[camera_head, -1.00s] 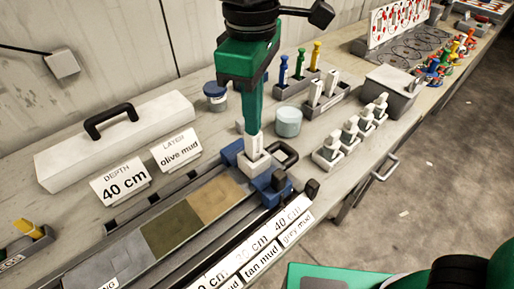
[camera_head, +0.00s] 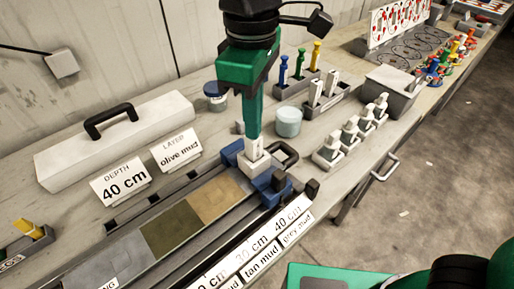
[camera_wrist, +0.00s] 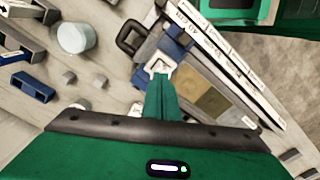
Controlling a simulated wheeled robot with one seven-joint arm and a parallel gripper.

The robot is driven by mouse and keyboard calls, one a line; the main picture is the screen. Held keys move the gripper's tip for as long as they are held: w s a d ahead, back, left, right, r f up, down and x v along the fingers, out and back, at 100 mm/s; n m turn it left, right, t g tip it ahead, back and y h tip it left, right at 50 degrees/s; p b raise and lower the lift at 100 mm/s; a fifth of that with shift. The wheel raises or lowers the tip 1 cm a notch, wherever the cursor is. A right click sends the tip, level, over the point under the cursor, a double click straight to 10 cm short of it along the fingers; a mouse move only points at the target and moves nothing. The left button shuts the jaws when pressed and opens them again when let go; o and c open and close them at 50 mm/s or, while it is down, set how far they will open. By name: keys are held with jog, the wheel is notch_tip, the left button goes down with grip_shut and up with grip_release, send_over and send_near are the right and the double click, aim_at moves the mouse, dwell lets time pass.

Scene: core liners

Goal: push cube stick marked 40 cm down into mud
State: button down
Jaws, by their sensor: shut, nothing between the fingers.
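The white cube stick (camera_head: 256,150) stands upright in a pale square block (camera_head: 254,165) held between blue clamps at the right end of the core tray. My gripper (camera_head: 252,134) is shut and points down with its fingertips at the top of the stick, with nothing gripped between them. In the wrist view the green fingers (camera_wrist: 160,98) reach toward the pale block (camera_wrist: 158,66). The stick's lower part is hidden inside the block, and any marking on it is too small to read. The mud core (camera_head: 175,228) lies in the tray in coloured sections.
Cards reading "DEPTH 40 cm" (camera_head: 121,183) and "LAYER olive mud" (camera_head: 177,150) stand behind the tray. A rack with two white sticks (camera_head: 322,92) and a round pale jar (camera_head: 288,121) are close behind my gripper.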

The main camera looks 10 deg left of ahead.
jog(key=shift+f, duration=0.15)
dwell(0.4)
notch_tip(320, 180, up, 7)
dwell(0.9)
dwell(0.4)
jog(key=w+d+f+m, duration=0.2)
jog(key=w+d+m, duration=0.1)
jog(key=d, duration=0.6)
jog(key=w+d+f+m, duration=0.2)
jog(key=d+f+m, duration=0.15)
jog(key=d, duration=0.55)
jog(key=w+d+f+m, duration=0.1)
jog(key=w+d+m, duration=0.25)
jog(key=d, duration=0.55)
jog(key=s+d+f+m, duration=0.5)
jog(key=s+d+m, duration=0.1)
jog(key=d, duration=0.4)
jog(key=s+d+f+m, duration=0.5)
jog(key=s+d+m, duration=0.1)
jog(key=s+d, duration=0.3)
jog(key=shift+s+d+f, duration=0.15)
jog(key=shift+s+d, duration=0.05)
jog(key=shift+d, duration=0.45)
